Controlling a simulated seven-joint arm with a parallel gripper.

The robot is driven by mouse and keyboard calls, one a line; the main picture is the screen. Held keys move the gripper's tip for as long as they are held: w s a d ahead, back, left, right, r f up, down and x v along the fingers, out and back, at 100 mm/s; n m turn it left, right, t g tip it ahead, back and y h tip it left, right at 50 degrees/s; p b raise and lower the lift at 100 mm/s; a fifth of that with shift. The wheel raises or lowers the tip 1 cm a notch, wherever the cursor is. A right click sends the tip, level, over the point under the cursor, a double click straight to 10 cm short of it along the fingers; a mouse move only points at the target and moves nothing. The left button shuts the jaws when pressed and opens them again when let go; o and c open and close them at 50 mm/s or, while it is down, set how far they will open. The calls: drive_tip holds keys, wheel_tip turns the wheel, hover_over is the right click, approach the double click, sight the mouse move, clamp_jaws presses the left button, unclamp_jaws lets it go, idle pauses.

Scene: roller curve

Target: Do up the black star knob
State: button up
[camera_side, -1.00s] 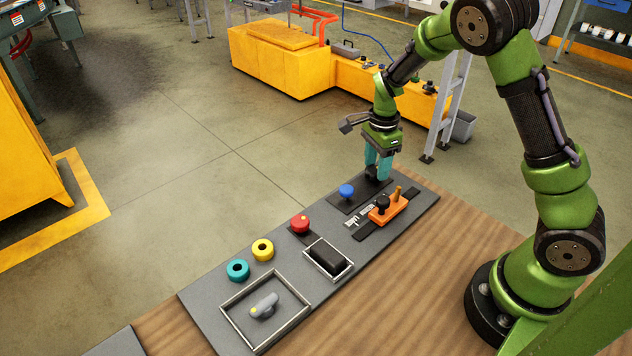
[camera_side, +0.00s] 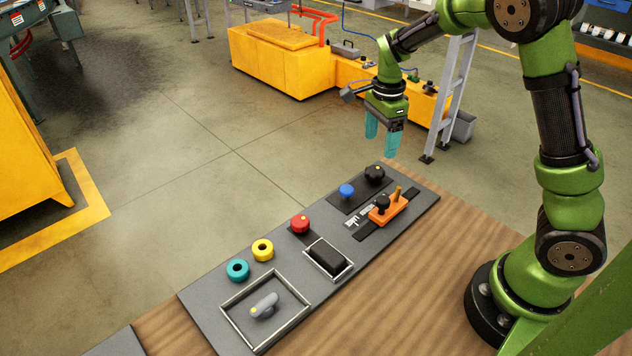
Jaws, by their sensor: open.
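The black star knob (camera_side: 374,174) sits on a dark plate at the far right end of the grey panel (camera_side: 215,296), right of a blue knob (camera_side: 347,191). A small light mark shows on its top. How tightly it is seated I cannot tell. My gripper (camera_side: 382,143) is raised above and behind the knob, apart from it. Its two teal fingers point down and are spread, with nothing between them. Nothing hides the knob.
An orange block (camera_side: 389,208) with a black knob and a peg stands just in front of the star knob. The space above the panel is clear.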

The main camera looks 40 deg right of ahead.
wheel_tip(320, 180, up, 10)
drive_tip(key=shift+f, duration=0.15)
idle(0.3)
drive_tip(key=s+a+r+n+t+y, duration=0.1)
drive_tip(key=s+a+r+n+t, duration=0.1)
drive_tip(key=s+a+n, duration=0.4)
drive_tip(key=s+a+r+n+t+y, duration=0.1)
drive_tip(key=s+a+n+t, duration=0.4)
drive_tip(key=s+n, duration=0.5)
drive_tip(key=shift+a+r+n, duration=0.55)
drive_tip(key=shift+a+n, duration=0.05)
drive_tip(key=shift+n, duration=0.3)
